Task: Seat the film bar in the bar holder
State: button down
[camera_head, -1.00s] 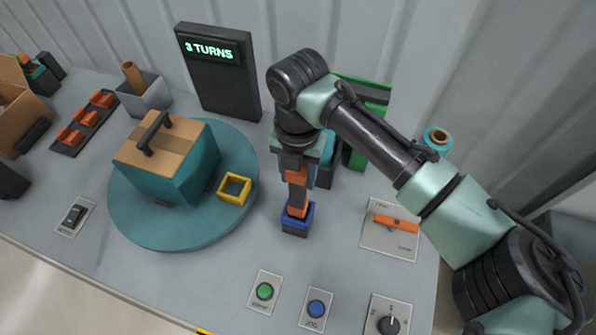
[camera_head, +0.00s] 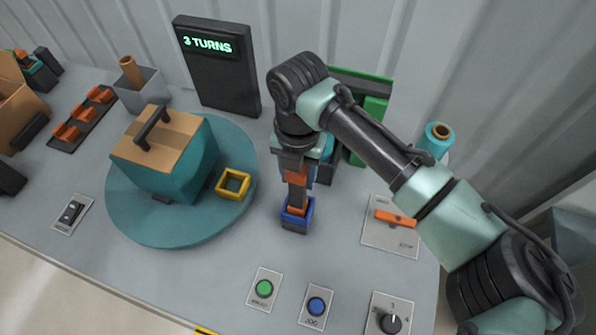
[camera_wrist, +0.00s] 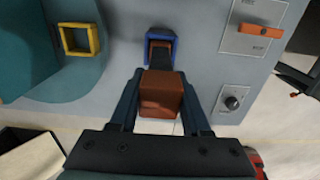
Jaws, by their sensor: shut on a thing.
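The film bar (camera_head: 297,192) is a dark upright bar with an orange block at its top and an orange foot. My gripper (camera_head: 297,168) is shut on the orange top block, which also shows between the fingers in the wrist view (camera_wrist: 161,95). The bar holder (camera_head: 296,226) is a blue square socket on the table. The bar's orange foot is inside the blue rim, seen also in the wrist view (camera_wrist: 147,50). Its lowest part is hidden by the holder's walls, so I cannot tell whether it touches the bottom.
Left is a teal turntable (camera_head: 140,222) with a teal box (camera_head: 170,160) and yellow square frame (camera_head: 233,184). A display (camera_head: 218,75) reads "3 TURNS". Green (camera_head: 264,289) and blue (camera_head: 316,306) buttons are in front. An orange-handled switch (camera_head: 396,218) stands right.

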jog(key=shift+f+b, duration=0.35)
jog(key=shift+f, duration=0.2)
jog(key=shift+c, duration=1.4)
grip_release()
notch_tip(320, 180, up, 13)
jog(key=shift+r+b, duration=0.1)
jog(key=shift+b, duration=1.15)
jog(key=shift+a, duration=0.1)
